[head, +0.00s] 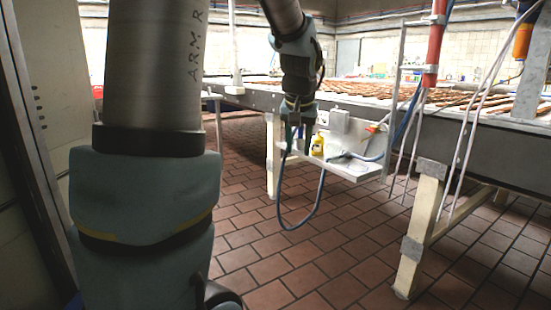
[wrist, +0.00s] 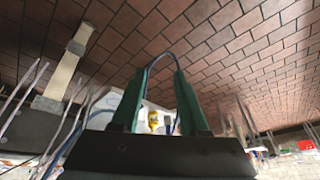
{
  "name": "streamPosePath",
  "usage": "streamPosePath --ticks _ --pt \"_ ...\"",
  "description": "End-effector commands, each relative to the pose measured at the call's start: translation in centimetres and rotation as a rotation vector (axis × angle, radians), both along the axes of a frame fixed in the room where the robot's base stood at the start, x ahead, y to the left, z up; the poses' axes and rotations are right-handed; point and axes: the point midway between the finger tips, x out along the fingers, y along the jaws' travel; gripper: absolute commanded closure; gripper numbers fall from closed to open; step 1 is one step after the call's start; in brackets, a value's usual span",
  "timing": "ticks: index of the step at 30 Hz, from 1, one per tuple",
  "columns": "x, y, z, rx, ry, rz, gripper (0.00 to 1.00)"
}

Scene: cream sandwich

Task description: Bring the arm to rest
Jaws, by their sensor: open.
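My arm crosses the left and middle of the head view, with one thick upright link close to the camera. My gripper (head: 298,140) hangs at the end of the arm, pointing down near the small shelf under the long table. In the wrist view my gripper (wrist: 163,68) shows two green fingers spread apart with nothing held between them. A blue hose (head: 304,224) loops down below and behind the gripper; it also arches between the fingers in the wrist view.
A long table (head: 470,135) covered with brown pieces runs along the right. A white shelf (head: 350,165) under its edge carries a yellow bottle (head: 318,146). A red pipe (head: 434,45) and pale cables stand at right. Open tiled floor (head: 300,265) lies in front.

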Motion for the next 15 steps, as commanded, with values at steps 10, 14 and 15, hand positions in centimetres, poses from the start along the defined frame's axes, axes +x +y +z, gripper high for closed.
streamPosePath --ticks 10,14,15 --pt "-11.7 10.2 -11.1 -0.022 0.217 0.139 0.56" --pt "-15.7 12.1 -13.4 -0.031 0.27 0.181 0.56" --pt "-16.9 12.6 -14.0 -0.035 0.285 0.196 0.56"
